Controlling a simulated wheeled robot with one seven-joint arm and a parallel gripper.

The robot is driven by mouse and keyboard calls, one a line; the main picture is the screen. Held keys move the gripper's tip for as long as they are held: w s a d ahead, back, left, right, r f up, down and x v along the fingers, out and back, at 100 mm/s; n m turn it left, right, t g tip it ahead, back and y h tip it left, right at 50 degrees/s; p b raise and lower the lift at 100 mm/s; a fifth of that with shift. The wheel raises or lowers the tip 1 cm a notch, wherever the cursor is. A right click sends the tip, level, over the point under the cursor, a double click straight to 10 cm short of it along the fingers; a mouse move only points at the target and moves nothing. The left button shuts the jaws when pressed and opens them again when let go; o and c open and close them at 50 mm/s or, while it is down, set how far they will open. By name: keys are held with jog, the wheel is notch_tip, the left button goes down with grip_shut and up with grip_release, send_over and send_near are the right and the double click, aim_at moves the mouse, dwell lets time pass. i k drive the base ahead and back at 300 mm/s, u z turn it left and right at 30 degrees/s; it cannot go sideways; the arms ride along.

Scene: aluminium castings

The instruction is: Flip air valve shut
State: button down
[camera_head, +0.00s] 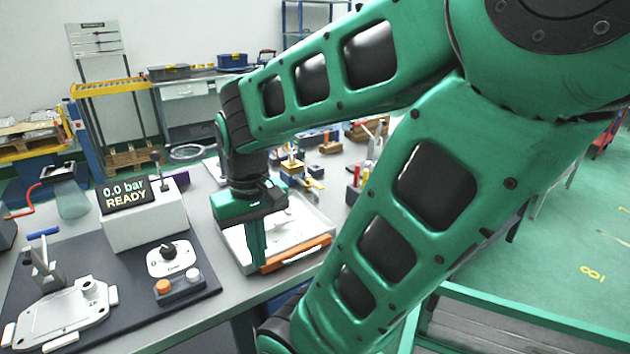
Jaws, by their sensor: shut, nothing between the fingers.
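A white plate (174,259) with a black rotary knob (168,249) lies on the dark mat and looks like the air valve; its label is too small to read. Behind it a white box (145,222) bears a display (126,194) reading "0.0 bar READY". A small block with an orange and a white button (178,287) lies in front of the knob plate. My gripper (257,262) points down, shut and empty, to the right of the knob plate.
At left, an aluminium casting (66,314) sits near an upright clamp with a blue handle (43,234). A red handle (18,212) shows at the far left edge. Small tools stand behind the tray. My arm hides the table's right part. The mat between casting and knob plate is clear.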

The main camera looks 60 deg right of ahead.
aim_at(307, 177)
jog(key=z, duration=1.8)
jog(key=k, duration=0.9)
jog(key=u, duration=0.45)
jog(key=i, duration=1)
